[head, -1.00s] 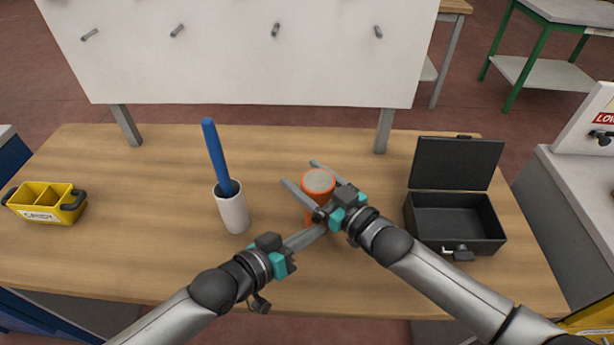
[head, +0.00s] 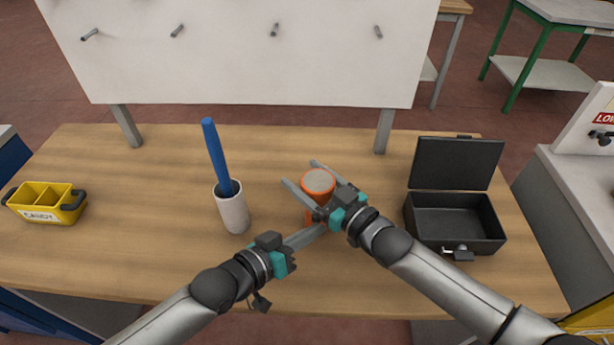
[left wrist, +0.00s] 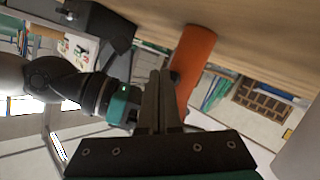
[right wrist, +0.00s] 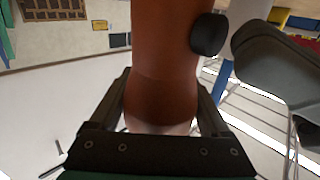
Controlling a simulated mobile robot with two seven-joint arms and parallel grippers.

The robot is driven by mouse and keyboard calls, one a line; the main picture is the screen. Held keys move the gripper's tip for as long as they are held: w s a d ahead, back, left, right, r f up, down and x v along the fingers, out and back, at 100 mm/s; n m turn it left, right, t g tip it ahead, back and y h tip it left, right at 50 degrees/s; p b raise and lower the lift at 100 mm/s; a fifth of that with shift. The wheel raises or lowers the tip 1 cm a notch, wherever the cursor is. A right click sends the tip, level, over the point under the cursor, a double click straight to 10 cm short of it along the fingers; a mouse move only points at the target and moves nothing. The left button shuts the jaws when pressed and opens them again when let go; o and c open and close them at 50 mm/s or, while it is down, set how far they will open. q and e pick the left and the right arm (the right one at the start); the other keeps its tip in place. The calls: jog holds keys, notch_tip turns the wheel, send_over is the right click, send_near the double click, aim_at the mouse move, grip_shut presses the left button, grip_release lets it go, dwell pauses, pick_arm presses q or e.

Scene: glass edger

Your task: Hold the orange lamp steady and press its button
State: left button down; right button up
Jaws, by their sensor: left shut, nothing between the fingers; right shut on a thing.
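The orange lamp (head: 318,187) stands upright on the table, its round pale top facing up. My right gripper (head: 299,172) is shut on the lamp, one finger on each side of its body. In the right wrist view the lamp (right wrist: 163,60) fills the space between the fingers, and a black button (right wrist: 209,34) sticks out of its side. My left gripper (head: 322,229) is shut and empty, its tips close to the near side of the lamp. In the left wrist view its closed fingertips (left wrist: 160,74) are beside the lamp (left wrist: 194,60); I cannot tell whether they touch the button.
A white cup (head: 233,212) holding a blue stick stands left of the lamp. A yellow divided bin (head: 66,213) is at the far left. An open black case (head: 455,238) is at the right. A white board (head: 240,60) stands along the back edge.

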pick_arm(q)
jog(key=shift+w, duration=0.35)
jog(key=shift+s, duration=0.55)
jog(key=shift+s, duration=2.9)
